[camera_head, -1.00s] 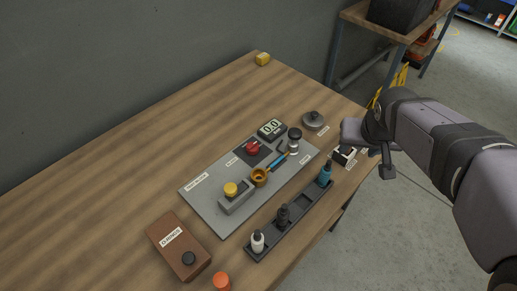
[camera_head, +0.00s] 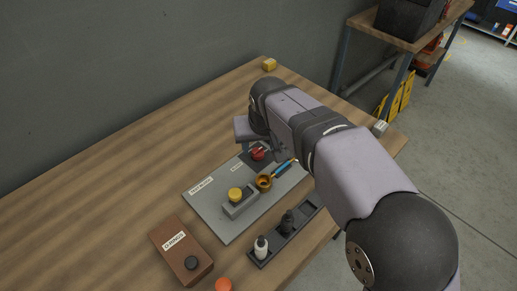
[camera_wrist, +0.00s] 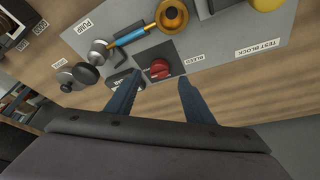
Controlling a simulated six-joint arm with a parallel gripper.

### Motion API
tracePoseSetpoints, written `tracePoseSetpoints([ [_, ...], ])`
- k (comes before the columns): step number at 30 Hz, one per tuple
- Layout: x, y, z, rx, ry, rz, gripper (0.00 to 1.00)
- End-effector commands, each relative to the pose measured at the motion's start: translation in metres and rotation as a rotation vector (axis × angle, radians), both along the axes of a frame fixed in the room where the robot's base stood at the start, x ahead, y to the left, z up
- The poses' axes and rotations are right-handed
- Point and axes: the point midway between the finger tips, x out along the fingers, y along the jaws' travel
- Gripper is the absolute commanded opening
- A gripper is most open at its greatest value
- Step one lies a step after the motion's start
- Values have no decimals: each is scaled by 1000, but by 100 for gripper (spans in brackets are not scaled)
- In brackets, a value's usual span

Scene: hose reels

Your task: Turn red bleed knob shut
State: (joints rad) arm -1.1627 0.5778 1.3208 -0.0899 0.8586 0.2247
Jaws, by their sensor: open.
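The red bleed knob (camera_head: 257,153) sits on a dark square on the grey plate (camera_head: 213,211), beside the "BLEED" label. In the wrist view the red knob (camera_wrist: 159,69) shows beyond my fingertips, between their lines. My gripper (camera_wrist: 154,82) is open and empty, with its two blue fingers apart and not touching the knob. In the head view my arm's end hangs just behind and above the knob, and the fingertips are hard to make out there. My arm hides the gauge in that view; part of a dark display (camera_wrist: 124,80) shows behind the left finger.
A yellow-capped test block (camera_head: 235,195) and a brass ring fitting with blue handle (camera_head: 264,182) stand close to the knob. A dark tray (camera_head: 272,249) with bottles lies in front. A brown box (camera_head: 181,250) stands front left. The left tabletop is clear.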

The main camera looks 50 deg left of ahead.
Motion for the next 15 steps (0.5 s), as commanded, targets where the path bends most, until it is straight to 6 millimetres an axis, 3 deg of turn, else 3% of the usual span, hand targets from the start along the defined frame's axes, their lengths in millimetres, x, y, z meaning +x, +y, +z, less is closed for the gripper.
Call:
tracePoseSetpoints([
  [9, 9, 12, -36, -2, 1, -1, 48],
  [15, 11, 16, -46, 1, 0, -1, 48],
])
